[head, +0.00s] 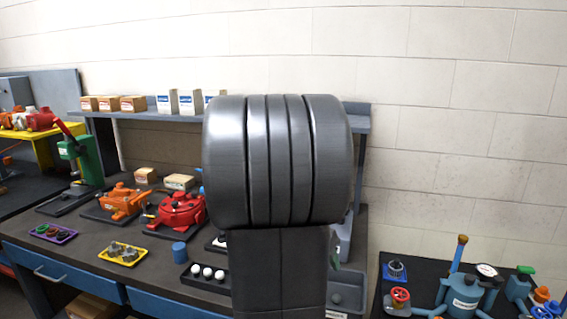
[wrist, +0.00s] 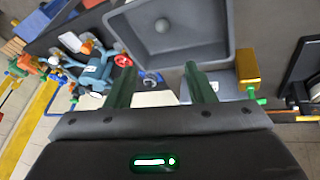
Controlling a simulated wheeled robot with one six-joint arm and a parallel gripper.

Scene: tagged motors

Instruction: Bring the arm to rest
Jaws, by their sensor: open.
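My gripper (wrist: 157,80) shows in the wrist view with its two green fingers apart and nothing between them. Beyond the fingertips lies a grey square tray (wrist: 222,42) with a small round mark or hole in its floor. In the head view my own dark arm fills the middle and hides part of the bench. My gripper cannot be made out in the head view.
A dark workbench (head: 75,262) holds an orange motor (head: 122,202), a red motor (head: 180,211), a yellow tray (head: 123,254) and a blue cylinder (head: 179,251). A shelf (head: 150,116) with boxes runs behind. A blue-grey pump (head: 465,298) stands at right.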

